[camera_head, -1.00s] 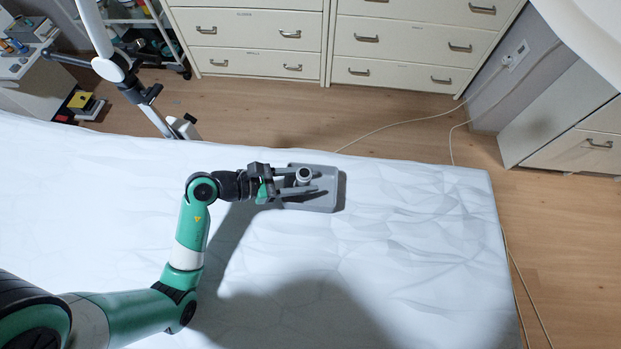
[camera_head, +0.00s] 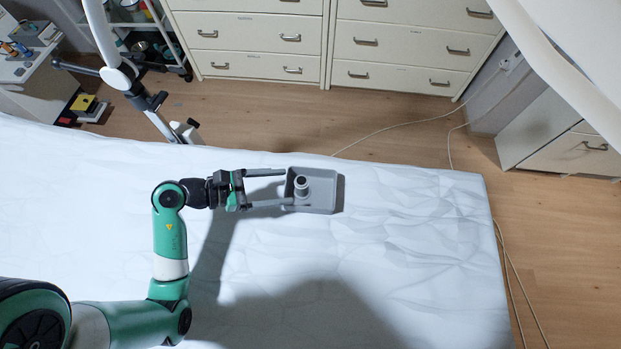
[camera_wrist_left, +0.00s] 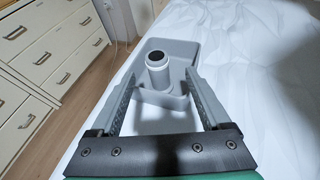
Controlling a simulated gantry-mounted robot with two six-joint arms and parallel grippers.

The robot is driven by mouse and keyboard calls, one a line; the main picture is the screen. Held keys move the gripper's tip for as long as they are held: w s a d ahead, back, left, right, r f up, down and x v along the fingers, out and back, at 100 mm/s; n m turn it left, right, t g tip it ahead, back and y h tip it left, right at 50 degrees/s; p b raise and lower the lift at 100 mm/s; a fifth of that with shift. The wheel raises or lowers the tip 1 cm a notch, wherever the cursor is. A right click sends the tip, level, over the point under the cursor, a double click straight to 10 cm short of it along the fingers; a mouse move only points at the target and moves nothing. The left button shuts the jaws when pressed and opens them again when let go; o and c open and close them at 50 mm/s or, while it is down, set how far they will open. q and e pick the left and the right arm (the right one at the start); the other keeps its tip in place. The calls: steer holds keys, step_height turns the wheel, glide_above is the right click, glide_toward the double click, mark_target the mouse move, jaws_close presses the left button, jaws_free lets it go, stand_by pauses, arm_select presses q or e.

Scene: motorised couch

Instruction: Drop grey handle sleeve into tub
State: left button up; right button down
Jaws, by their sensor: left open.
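The grey handle sleeve (camera_head: 301,184), a short tube with a pale rim and dark bore, stands upright inside the grey tub (camera_head: 322,204) on the white couch. In the left wrist view the sleeve (camera_wrist_left: 158,70) stands in the tub (camera_wrist_left: 186,47), apart from both fingers. My left gripper (camera_head: 285,187) is open, its fingers reaching the tub's left end, one on each side. The fingers also show spread wide in the left wrist view (camera_wrist_left: 163,86). My right gripper is not in view.
The white couch surface (camera_head: 420,240) is clear around the tub. Its far edge lies just behind the tub. Drawer cabinets (camera_head: 250,45) stand beyond on the wooden floor, with loose cables (camera_head: 420,122) on the floor at the right.

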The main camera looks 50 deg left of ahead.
arm_select(q)
steer(key=v, duration=0.4)
steer(key=shift+s+a+r+p, duration=0.2)
steer(key=shift+s+p, duration=0.1)
steer(key=shift+p, duration=0.1)
